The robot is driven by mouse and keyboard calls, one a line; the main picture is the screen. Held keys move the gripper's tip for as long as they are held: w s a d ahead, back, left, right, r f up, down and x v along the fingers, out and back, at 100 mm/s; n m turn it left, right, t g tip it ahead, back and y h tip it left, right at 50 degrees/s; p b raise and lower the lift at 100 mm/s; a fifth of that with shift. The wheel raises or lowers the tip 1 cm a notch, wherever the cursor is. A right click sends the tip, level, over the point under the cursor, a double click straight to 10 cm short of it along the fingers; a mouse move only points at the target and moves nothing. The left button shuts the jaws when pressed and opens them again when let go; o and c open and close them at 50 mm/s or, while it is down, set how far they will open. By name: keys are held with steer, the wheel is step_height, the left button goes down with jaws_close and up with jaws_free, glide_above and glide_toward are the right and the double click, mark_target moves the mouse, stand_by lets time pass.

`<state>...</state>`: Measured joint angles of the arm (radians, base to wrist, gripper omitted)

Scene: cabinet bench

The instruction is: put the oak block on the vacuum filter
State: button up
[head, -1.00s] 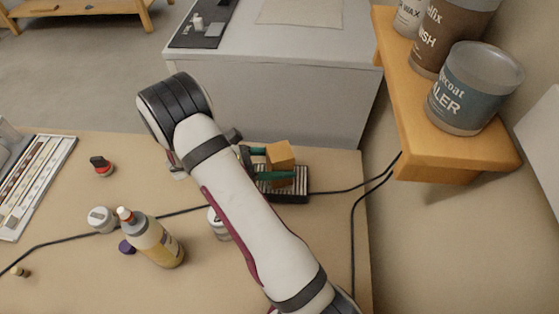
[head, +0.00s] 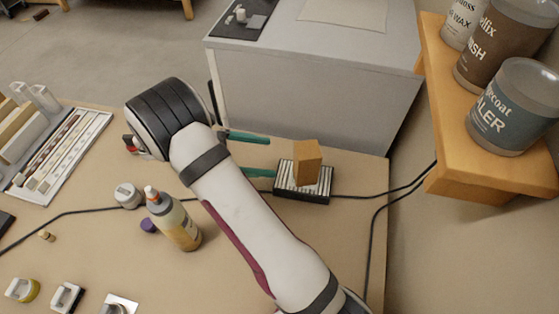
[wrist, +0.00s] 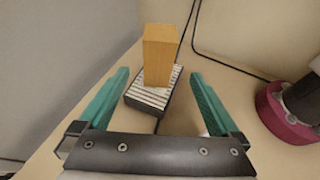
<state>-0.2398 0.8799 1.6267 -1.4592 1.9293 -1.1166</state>
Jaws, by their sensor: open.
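The oak block (head: 307,163) stands upright on the vacuum filter (head: 319,190), a dark box with a striped, ribbed top. In the wrist view the block (wrist: 160,52) rests on the ribbed top of the filter (wrist: 149,97), towards its far end. My gripper (head: 269,155) is open and empty, left of the block in the head view, with its green fingers pointing towards it. In the wrist view my gripper (wrist: 160,88) has its fingers spread wide, with the block beyond the tips and apart from both fingers.
A shelf (head: 480,165) with several cans stands at the right. A glue bottle (head: 174,222), a small jar (head: 128,195) and a tray (head: 62,160) are on the left of the bench. A grey cabinet (head: 310,95) stands beyond.

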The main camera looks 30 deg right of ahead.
steer(key=s+a+r+m+t+y, duration=0.1)
steer(key=s+a+r+m+y, duration=0.1)
steer(key=s+r+m+y, duration=0.4)
steer(key=s+a+r+m+y, duration=0.25)
steer(key=s+m, duration=0.25)
steer(key=s, duration=0.3)
steer(key=s+a+m+t+y, duration=0.4)
steer(key=s+a+m+y, duration=0.1)
steer(key=s+a+m, duration=0.2)
steer(key=shift+s+a+m+y, duration=0.35)
steer(key=shift+s+m, duration=0.1)
steer(key=shift+m, duration=0.05)
